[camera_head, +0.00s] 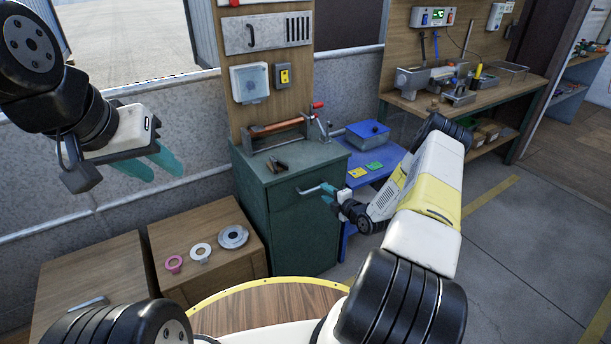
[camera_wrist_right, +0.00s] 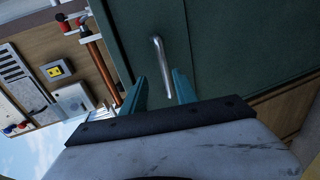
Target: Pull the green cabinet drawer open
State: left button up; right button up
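The green cabinet (camera_head: 293,222) stands beyond my base, with a wooden-handled tool and a vise-like fixture on its top. Its drawer front looks flush with the cabinet. The silver bar handle (camera_head: 312,189) sticks out of the front; it also shows in the right wrist view (camera_wrist_right: 158,60). My right gripper (camera_head: 328,193) is at the handle's right end. In the right wrist view its teal fingers (camera_wrist_right: 160,82) stand apart, with the handle's near end between them and gaps on both sides. My left gripper (camera_head: 166,174) hangs empty at the left, its fingers apart, away from the cabinet.
A low wooden box (camera_head: 205,228) with several ring-shaped parts stands left of the cabinet. A blue table (camera_head: 385,158) with a blue box (camera_head: 367,134) stands right of it, behind my right arm. A wooden workbench (camera_head: 470,105) is at the back right.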

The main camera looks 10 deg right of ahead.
aim_at(315, 189)
jog(key=x, duration=0.7)
jog(key=shift+w+a+f, duration=0.1)
jog(key=shift+a+f, duration=0.15)
jog(key=shift+f, duration=0.25)
jog(key=shift+c, duration=0.2)
grip_shut()
dwell(0.9)
